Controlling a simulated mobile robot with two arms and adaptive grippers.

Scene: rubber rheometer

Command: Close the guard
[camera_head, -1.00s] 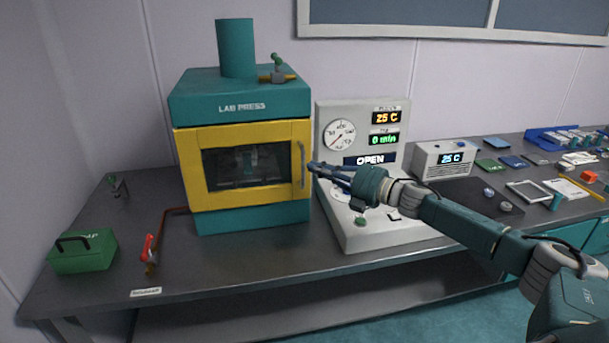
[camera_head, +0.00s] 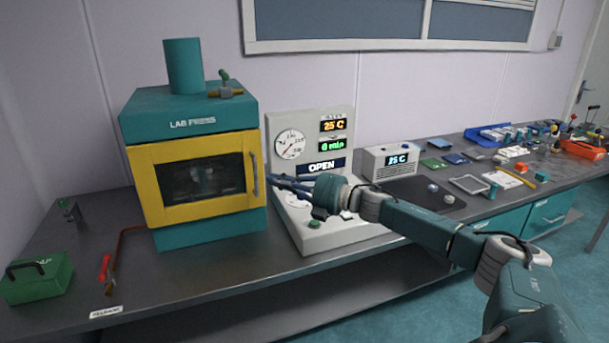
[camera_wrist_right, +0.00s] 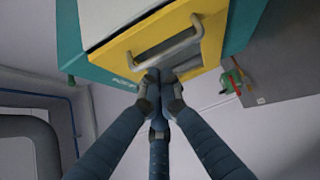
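The guard (camera_head: 200,212) is a yellow-framed door with a dark window on the front of the teal lab press (camera_head: 190,108). In the head view it lies nearly flush with the press front; I cannot tell whether a small gap is left. Its grey handle (camera_head: 254,173) is upright on the right side. My right gripper (camera_head: 272,181) is just right of the handle. In the right wrist view, its fingers (camera_wrist_right: 163,77) meet at the tips beside the handle (camera_wrist_right: 165,49) on the yellow frame, with nothing visible between them. My left gripper is out of view.
The control panel (camera_head: 340,117) right of the press shows "OPEN" and stands behind my right gripper. A green box (camera_head: 38,283) and a red-handled valve (camera_head: 105,268) are at the left.

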